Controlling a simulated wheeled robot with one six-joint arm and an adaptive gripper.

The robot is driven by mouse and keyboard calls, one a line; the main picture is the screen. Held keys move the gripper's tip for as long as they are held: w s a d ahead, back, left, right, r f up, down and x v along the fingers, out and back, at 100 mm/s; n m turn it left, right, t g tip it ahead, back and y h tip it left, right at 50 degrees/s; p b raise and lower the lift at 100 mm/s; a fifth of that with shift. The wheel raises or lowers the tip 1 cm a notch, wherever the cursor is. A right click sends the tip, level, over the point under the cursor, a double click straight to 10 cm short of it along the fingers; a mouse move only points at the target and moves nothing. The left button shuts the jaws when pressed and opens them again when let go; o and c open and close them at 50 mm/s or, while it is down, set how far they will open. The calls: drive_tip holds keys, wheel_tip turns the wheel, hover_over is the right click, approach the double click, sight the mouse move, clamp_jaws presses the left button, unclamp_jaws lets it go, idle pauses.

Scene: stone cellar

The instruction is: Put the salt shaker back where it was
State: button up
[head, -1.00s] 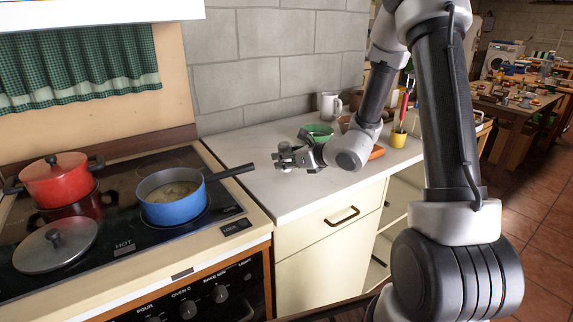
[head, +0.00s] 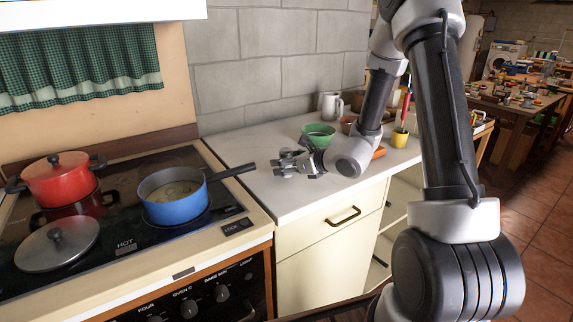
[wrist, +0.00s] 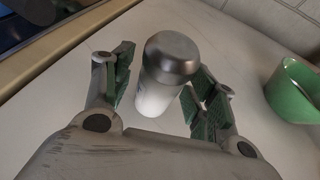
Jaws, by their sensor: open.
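The salt shaker (wrist: 163,82) has a grey metal cap and a white body. In the wrist view it stands upright on the white counter (wrist: 225,45), between the two fingers of my gripper (wrist: 163,100). My gripper is open, with a finger on each side of the shaker; a gap shows at the left finger, and the right finger is very close to it. In the head view my gripper (head: 285,163) is low over the counter, right of the stove, and hides most of the shaker.
A green bowl (head: 318,136) stands just behind my gripper; it also shows in the wrist view (wrist: 293,92). A blue saucepan (head: 172,200) on the stove points its handle (head: 232,171) toward my gripper. The counter's front is clear.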

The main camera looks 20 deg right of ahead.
drive_tip(key=v, duration=1.2)
drive_tip(key=s+a+r+n+g, duration=0.2)
drive_tip(key=s+n+g, duration=0.1)
drive_tip(key=s+n, duration=0.3)
drive_tip(key=s+a+r+n+g+y, duration=0.1)
drive_tip(key=s+r+n+g, duration=0.1)
drive_tip(key=s+n, duration=0.4)
drive_tip(key=s+a+r+n+g, duration=0.2)
drive_tip(key=s+n+g, duration=0.1)
drive_tip(key=s+n, duration=0.3)
drive_tip(key=s+d+r+n+h, duration=0.3)
drive_tip(key=d+n+h, duration=0.1)
drive_tip(key=d, duration=0.3)
drive_tip(key=s+d+r+n+t+h, duration=0.1)
drive_tip(key=s+d+r+n+h, duration=0.2)
drive_tip(key=d+n, duration=0.3)
drive_tip(key=shift+s+d+r+n+h, duration=0.3)
drive_tip(key=shift+d+r+n+h, duration=0.15)
drive_tip(key=shift+n+h, duration=0.2)
